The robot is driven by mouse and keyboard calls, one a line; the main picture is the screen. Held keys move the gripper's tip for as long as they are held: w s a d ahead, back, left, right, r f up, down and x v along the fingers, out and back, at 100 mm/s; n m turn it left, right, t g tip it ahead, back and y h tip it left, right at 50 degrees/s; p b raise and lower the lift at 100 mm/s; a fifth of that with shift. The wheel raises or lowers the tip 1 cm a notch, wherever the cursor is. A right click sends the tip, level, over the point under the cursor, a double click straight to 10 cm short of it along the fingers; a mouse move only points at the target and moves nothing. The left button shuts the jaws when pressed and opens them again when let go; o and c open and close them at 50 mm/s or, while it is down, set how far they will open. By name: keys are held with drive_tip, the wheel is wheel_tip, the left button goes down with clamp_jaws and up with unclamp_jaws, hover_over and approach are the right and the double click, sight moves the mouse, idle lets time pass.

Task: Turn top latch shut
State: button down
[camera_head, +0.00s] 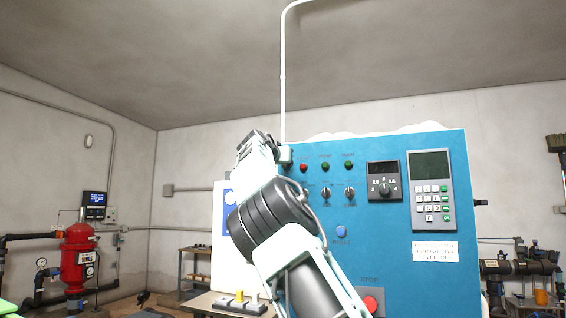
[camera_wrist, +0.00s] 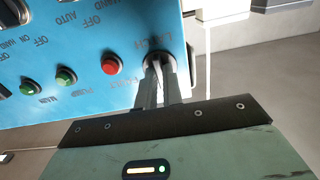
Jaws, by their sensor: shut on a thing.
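The blue control panel (camera_head: 330,200) stands in front of me in the head view. In the wrist view the top latch (camera_wrist: 157,60) is at the panel's edge, beside printed lettering that reads LATCH upside down. The two dark fingers of my gripper (camera_wrist: 158,84) reach up to it and are shut on its handle. The fingers cover much of the latch, so its exact angle is hard to tell. In the head view my gripper (camera_head: 284,156) is at the panel's upper left corner, and my arm hides the latch there.
A red button (camera_wrist: 110,64) and a green button (camera_wrist: 66,76) sit close beside the latch. A display and keypad unit (camera_head: 432,189) and a dial (camera_head: 384,184) are farther right. A red tank (camera_head: 78,257) stands at the left.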

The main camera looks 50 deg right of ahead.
drive_tip(key=c, duration=1.5)
unclamp_jaws()
drive_tip(key=shift+c, duration=0.2)
drive_tip(key=b+v, duration=0.8)
drive_tip(key=v, duration=0.9)
drive_tip(key=shift+a+b, duration=0.2)
drive_tip(key=shift+b, duration=0.15)
drive_tip(key=shift+s+f, duration=0.1)
